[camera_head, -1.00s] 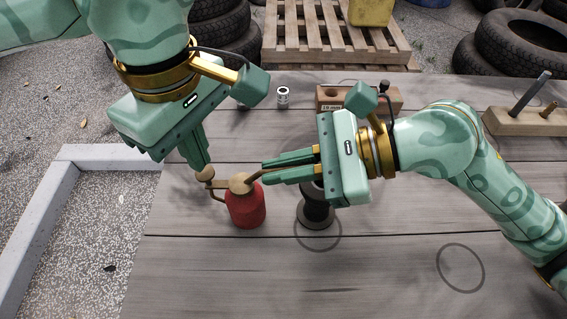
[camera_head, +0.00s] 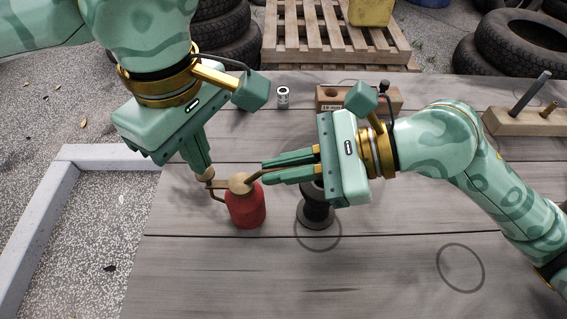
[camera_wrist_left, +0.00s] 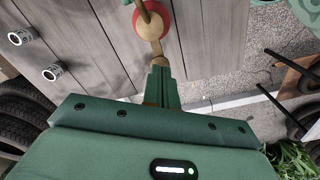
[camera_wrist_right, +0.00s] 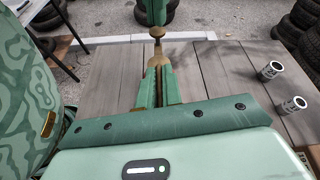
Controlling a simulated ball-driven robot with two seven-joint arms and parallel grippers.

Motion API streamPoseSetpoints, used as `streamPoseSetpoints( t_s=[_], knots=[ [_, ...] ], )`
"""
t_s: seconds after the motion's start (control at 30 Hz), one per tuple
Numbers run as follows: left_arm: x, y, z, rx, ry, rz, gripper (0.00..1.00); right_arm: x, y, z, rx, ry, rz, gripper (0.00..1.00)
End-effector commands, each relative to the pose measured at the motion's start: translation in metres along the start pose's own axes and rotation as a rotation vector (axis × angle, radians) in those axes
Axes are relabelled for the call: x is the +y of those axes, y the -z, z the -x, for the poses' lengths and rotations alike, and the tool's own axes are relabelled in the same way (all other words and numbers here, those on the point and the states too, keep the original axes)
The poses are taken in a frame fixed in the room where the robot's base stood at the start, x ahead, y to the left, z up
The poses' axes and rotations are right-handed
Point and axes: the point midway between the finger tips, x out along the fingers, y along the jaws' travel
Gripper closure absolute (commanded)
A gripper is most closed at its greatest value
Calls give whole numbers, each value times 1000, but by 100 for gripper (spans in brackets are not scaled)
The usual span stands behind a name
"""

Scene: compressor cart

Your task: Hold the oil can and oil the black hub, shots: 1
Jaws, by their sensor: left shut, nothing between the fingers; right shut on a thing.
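The red oil can (camera_head: 246,208) has a brass cap and stands upright left of the black hub (camera_head: 317,212). I cannot tell whether it touches the table. My right gripper (camera_head: 266,174) is shut on the can's brass spout (camera_wrist_right: 158,61), above and left of the hub, and partly hides the hub. My left gripper (camera_head: 206,171) is shut and empty. Its fingertips are at the brass knob of the can's side lever (camera_head: 216,185), seeming to touch it from above. The left wrist view shows the can's red body (camera_wrist_left: 137,20) beyond the left fingertips.
A small metal cylinder (camera_head: 283,96) and a wooden block (camera_head: 330,104) stand at the back of the grey plank table (camera_head: 380,270). A wooden peg stand (camera_head: 520,122) is at the right. The front of the table is clear. A pallet (camera_head: 320,40) and tires lie behind.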

Motion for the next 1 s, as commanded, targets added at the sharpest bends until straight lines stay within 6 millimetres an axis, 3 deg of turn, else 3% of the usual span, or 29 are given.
streamPoseSetpoints(
  t_s=[0.6,1.0],
  knots=[
    [0,0,-22,0,1,-1,100,0,0,0,0,0,0,100],
    [0,0,-16,1,0,1,100,0,0,0,0,0,0,100]
  ],
)
